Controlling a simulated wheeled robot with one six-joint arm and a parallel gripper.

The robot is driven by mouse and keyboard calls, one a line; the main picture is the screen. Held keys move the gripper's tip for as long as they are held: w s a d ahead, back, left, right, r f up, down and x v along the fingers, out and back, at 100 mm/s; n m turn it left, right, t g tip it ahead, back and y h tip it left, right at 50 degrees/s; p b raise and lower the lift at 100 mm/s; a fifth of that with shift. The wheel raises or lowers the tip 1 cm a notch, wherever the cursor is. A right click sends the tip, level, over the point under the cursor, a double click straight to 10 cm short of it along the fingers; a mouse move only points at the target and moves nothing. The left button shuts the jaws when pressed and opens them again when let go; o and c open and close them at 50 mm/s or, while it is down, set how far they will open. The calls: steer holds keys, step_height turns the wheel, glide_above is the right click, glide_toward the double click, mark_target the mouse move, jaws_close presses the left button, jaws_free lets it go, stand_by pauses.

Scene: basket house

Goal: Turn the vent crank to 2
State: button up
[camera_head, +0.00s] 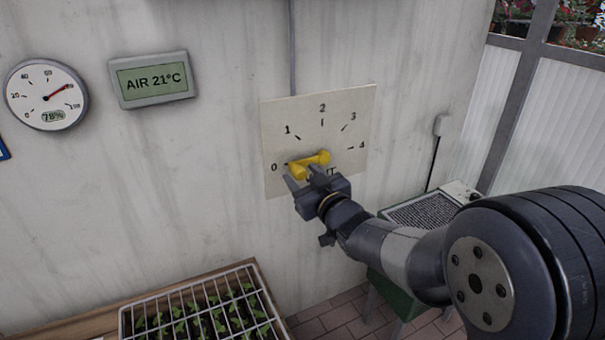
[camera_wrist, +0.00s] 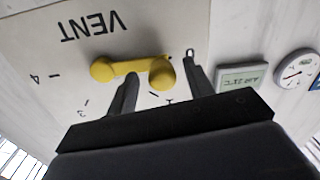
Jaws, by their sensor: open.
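The yellow vent crank (camera_head: 312,161) is mounted on a pale dial plate (camera_head: 356,107) marked 0 to 4 on the wall. Its arm points left, with the knob end (camera_wrist: 162,73) near the 0 mark and the hub (camera_wrist: 103,69) at the dial's middle. The wrist view shows the dial upside down. My gripper (camera_head: 302,177) is open at the knob. In the wrist view my gripper (camera_wrist: 161,84) has one finger on each side of the knob; I cannot tell whether either touches it. The lower lettering of the plate is partly hidden by my gripper in the head view.
A round gauge (camera_head: 46,97) and an air temperature display (camera_head: 152,79) hang on the wall to the left. A wire-covered seedling tray (camera_head: 125,318) stands low at the left. A green box with a dark grille (camera_head: 425,211) is at the right.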

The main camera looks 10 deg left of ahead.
steer(key=shift+w+a, duration=0.5)
steer(key=shift+a, duration=0.05)
steer(key=shift+s, duration=0.1)
steer(key=shift+d, duration=0.1)
jaws_close()
